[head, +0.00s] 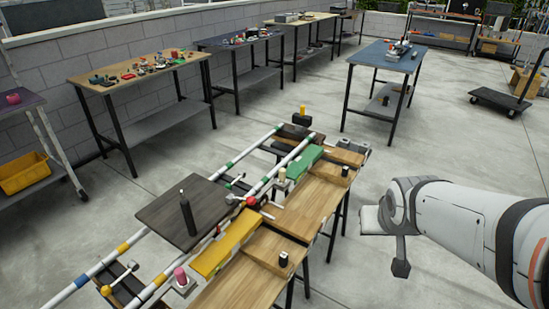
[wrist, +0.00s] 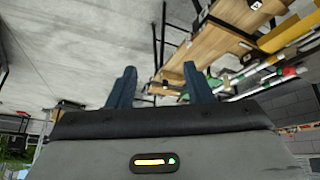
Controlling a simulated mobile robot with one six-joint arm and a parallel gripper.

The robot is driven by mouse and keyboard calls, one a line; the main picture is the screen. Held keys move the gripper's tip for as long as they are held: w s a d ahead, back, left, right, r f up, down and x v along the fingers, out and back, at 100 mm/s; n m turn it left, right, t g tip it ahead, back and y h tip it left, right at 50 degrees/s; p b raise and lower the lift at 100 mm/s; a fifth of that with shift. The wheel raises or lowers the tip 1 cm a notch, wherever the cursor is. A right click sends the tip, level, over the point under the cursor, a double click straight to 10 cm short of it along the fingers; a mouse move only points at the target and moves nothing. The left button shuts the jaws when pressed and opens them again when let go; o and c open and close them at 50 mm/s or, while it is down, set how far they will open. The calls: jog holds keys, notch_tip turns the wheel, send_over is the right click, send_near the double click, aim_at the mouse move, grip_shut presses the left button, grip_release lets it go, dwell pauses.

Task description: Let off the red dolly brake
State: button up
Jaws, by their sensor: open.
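A lever with a red ball knob (head: 251,201) sits beside the right edge of the dark dolly platform (head: 165,215), which rests across striped rails. I take this lever for the red brake. In the wrist view a small red spot (wrist: 289,71) near the rails may be the same knob; it is too small to be sure. My gripper (head: 378,242) is at the right in the head view, clear of the bench and well apart from the red knob. In the wrist view its two blue fingers (wrist: 160,85) stand apart with nothing between them.
A wooden bench (head: 310,205) with yellow and green blocks lies between my gripper and the rails. A dark bottle-like post (head: 187,214) stands on the platform. A yellow-knobbed lever (head: 106,290) and a pink knob (head: 180,275) are nearer. Open floor lies right of the bench.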

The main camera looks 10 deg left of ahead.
jog(key=w+a+f+n+t+y+b, duration=0.1)
jog(key=w+a+f+t, duration=0.1)
jog(key=w, duration=0.2)
jog(key=w+a+f+n+t+b, duration=0.1)
jog(key=w+a+f+b, duration=0.15)
jog(key=w, duration=0.25)
jog(key=n+t+y+b, duration=0.2)
jog(key=n+y+b, duration=0.4)
jog(key=y, duration=0.8)
send_near(252, 201)
jog(key=x, duration=1.3)
jog(key=shift+w+d+f, duration=0.15)
jog(key=shift+f, duration=0.2)
jog(key=shift+c, duration=0.4)
grip_shut()
